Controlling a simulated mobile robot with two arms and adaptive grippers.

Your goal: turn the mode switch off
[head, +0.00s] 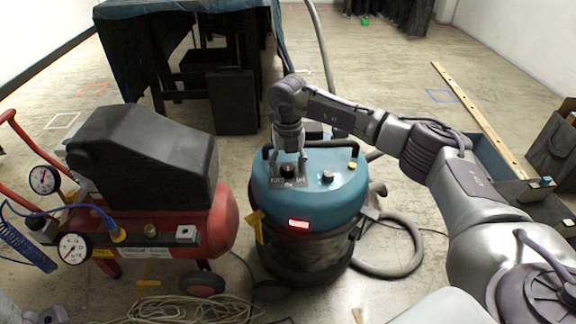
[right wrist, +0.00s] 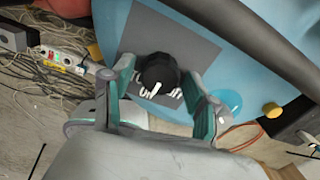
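The mode switch is a black round knob (right wrist: 158,73) on a dark grey label plate (right wrist: 182,45); it also shows in the head view (head: 291,170). The plate sits on the teal top of a vacuum cleaner (head: 340,194). A white pointer line on the knob points toward the lower left in the right wrist view, near white lettering that is partly hidden. My right gripper (right wrist: 160,88) is open, with one fingertip on each side of the knob; whether either touches it I cannot tell. It comes down from above in the head view (head: 289,160). My left gripper is not in view.
A second black knob (head: 328,176) and a yellow button (head: 352,166) sit to the right on the lid. A red lamp (head: 299,223) glows on the front. A red compressor (head: 224,217) stands close at left. A hose (head: 396,262) and cable (head: 190,309) lie on the floor.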

